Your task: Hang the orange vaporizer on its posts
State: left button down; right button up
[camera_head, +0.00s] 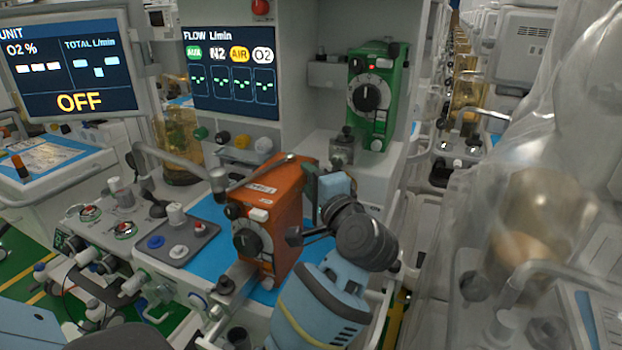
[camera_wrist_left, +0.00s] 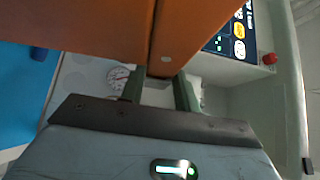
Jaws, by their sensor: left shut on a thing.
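The orange vaporizer (camera_head: 280,208), a box with a black dial on its front, is upright over the blue work surface of the cart. I cannot tell whether its base touches that surface. My left gripper (camera_head: 316,188) is at its right side, shut on it. In the left wrist view the orange body (camera_wrist_left: 85,25) fills the top, with the two fingers (camera_wrist_left: 158,90) reaching up to it. A grey bracket (camera_head: 326,73) is on the back panel, left of a hung green vaporizer (camera_head: 377,98). Separate posts are too small to make out. My right gripper is not in view.
A flow screen (camera_head: 231,72) is behind and left of the orange vaporizer. A metal arm (camera_head: 180,160) reaches across on the left, near a grey tray (camera_head: 178,243) with knobs. A plastic-draped machine (camera_head: 540,200) stands at right. The back panel around the grey bracket is mostly clear.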

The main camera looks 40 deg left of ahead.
pick_arm(q)
jog(key=c, duration=1)
grip_release()
jog(key=shift+c, duration=0.2)
jog(key=shift+r, duration=0.1)
jog(key=shift+s+d, duration=0.15)
jog(key=shift+d, duration=0.2)
jog(key=b+v, duration=0.1)
jog(key=v, duration=0.6)
jog(key=shift+b, duration=0.4)
